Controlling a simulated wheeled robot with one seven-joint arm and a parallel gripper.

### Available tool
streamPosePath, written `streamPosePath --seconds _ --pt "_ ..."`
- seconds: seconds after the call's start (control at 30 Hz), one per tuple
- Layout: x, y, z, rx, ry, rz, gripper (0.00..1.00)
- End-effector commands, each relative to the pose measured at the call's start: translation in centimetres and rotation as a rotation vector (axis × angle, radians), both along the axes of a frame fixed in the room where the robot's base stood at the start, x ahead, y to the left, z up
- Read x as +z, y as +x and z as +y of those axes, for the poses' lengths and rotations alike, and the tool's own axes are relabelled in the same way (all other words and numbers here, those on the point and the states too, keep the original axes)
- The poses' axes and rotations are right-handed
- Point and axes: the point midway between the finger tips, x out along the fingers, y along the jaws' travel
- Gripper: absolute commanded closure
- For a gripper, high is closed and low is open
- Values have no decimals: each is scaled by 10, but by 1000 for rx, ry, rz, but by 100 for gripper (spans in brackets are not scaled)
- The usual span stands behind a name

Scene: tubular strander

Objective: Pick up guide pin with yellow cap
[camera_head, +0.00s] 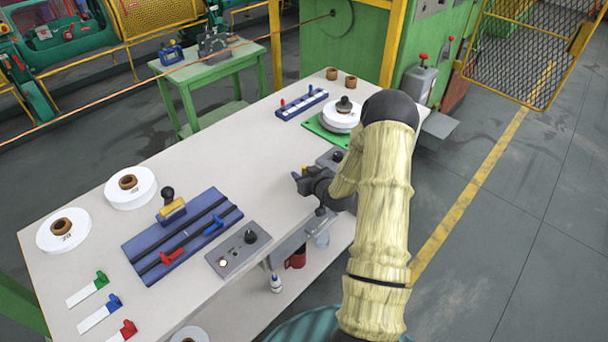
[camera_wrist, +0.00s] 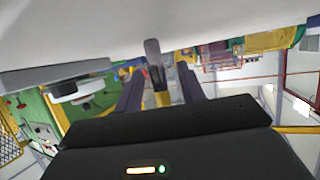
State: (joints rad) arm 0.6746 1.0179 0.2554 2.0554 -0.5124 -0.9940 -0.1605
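My gripper (camera_head: 301,181) is low over the middle of the workbench, near its front side, pointing left. In the wrist view its two dark fingers (camera_wrist: 160,76) stand apart. A grey, rod-like piece (camera_wrist: 153,52) shows between them, with a yellow patch (camera_wrist: 162,98) at its lower end in the picture. I cannot tell whether this is the guide pin with yellow cap, and I see no finger clearly pressing on it. A blue rack (camera_head: 291,111) at the back of the bench holds a red-topped and a blue-topped pin; no yellow-capped pin shows clearly there.
The workbench (camera_head: 255,160) is clear left of my gripper. A white spool on a green plate (camera_head: 312,127) stands behind it. A blue fixture (camera_head: 143,244), a grey control box (camera_head: 232,262) and white rings (camera_head: 142,192) lie to the left. A green cabinet (camera_head: 340,45) stands beyond.

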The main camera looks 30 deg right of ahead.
Motion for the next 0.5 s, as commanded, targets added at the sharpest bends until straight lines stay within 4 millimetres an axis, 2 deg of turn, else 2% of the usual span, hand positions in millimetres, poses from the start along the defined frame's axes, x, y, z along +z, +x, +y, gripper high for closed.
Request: streamPosePath --seconds 0.37,0.5 --pt "0 0 0 0 0 0 63" --pt "0 0 0 0 0 0 90"
